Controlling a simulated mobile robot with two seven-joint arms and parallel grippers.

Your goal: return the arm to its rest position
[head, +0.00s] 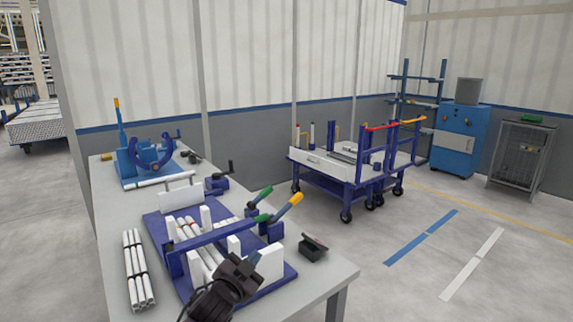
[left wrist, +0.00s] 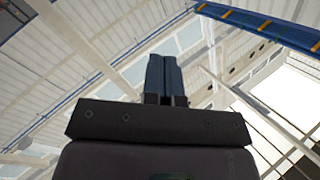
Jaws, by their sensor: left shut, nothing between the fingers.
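My left gripper (head: 254,259) shows at the bottom of the head view, in front of the near end of the blue pipe fixture (head: 284,279). Its dark body covers part of the fixture's near edge. In the left wrist view its two blue fingers (left wrist: 164,76) are together with nothing between them. Behind them that view shows only roof beams and wall, so the fingers point upward. White pipes (head: 187,228) lie in the fixture between white upright blocks. My right gripper is not in view.
A bundle of white pipes (head: 137,267) lies on the grey workbench (head: 113,235) left of the fixture. A small black box (head: 313,250) sits near the bench's right edge. A blue bending tool (head: 143,158) stands at the far end.

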